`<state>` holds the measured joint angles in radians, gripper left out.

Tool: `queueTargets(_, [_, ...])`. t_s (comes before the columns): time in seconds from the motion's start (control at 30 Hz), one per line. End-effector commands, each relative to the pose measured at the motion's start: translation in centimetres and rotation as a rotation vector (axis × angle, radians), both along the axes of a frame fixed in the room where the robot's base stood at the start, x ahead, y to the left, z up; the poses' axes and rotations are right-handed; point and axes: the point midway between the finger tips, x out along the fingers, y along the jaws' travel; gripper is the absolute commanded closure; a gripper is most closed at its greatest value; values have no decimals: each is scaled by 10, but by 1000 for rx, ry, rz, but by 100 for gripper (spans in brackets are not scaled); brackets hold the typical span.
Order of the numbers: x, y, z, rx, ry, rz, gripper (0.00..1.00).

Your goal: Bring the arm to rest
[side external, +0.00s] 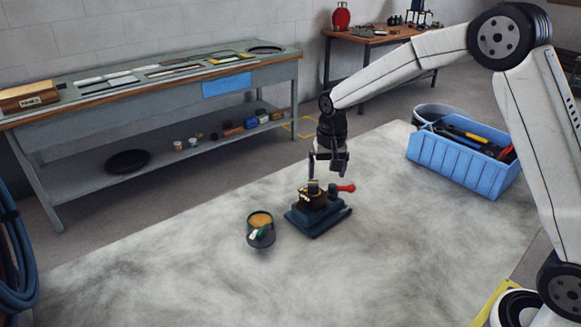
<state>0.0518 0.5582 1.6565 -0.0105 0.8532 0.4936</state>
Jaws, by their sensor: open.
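My gripper (325,174) points down above a small dark blue base block (318,220) on the pale, mottled surface. The block carries a dark and brass-coloured fitting (312,198) with a red-ended handle (346,188) pointing right. My gripper is open, with its fingertips close over the top of the fitting. I cannot tell whether they touch it. My arm comes in from the right and bends down at the wrist.
A dark green tin (260,222) with tan contents stands just left of the block. A blue crate (462,165) of tools stands at right. A long workbench (150,85) runs behind at left. The pale surface (150,275) is clear at front left.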

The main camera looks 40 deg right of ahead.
Motion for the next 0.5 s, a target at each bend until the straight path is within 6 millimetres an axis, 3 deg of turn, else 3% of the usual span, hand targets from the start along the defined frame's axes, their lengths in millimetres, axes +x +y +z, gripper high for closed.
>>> queueTargets(0.5, [-116, 19, -3, -31, -87, 307, 3])
